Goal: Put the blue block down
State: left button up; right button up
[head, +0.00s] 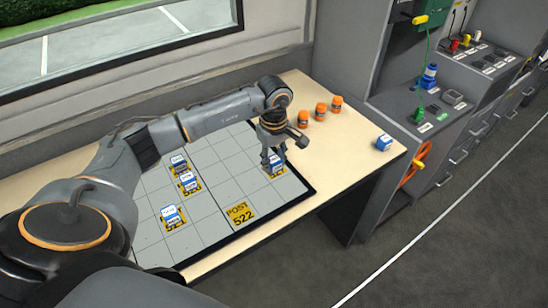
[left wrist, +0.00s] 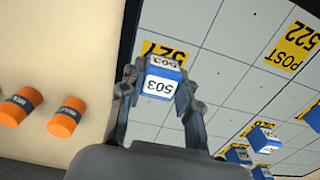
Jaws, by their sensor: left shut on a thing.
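My left gripper (head: 272,155) is shut on a blue block (head: 277,170) with white faces. In the left wrist view the fingers of the left gripper (left wrist: 160,92) grip this block (left wrist: 160,78) from both sides, and its label reads 503. The block is at a yellow label reading 527 (left wrist: 172,53), near the right end of the grey gridded board (head: 213,208). I cannot tell whether its underside touches the board. My right gripper is out of view.
Several other blue blocks (head: 173,216) stand on yellow labels on the board's left half. Another blue block (head: 384,142) sits at the table's right end. A POST 522 label (head: 240,213) is uncovered.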

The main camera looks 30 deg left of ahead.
aim_at(274, 159)
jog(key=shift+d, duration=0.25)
pick_arm(q)
jog(key=shift+f, duration=0.1)
jog(key=o, duration=1.1)
jog(key=shift+o, duration=0.2)
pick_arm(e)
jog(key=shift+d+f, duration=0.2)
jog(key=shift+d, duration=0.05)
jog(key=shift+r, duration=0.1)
pick_arm(q)
jog(key=shift+r, duration=0.35)
notch_tip(274, 159, up, 12)
jog(key=b, duration=0.1)
jog(key=shift+f+b, duration=0.15)
jog(key=shift+b, duration=0.25)
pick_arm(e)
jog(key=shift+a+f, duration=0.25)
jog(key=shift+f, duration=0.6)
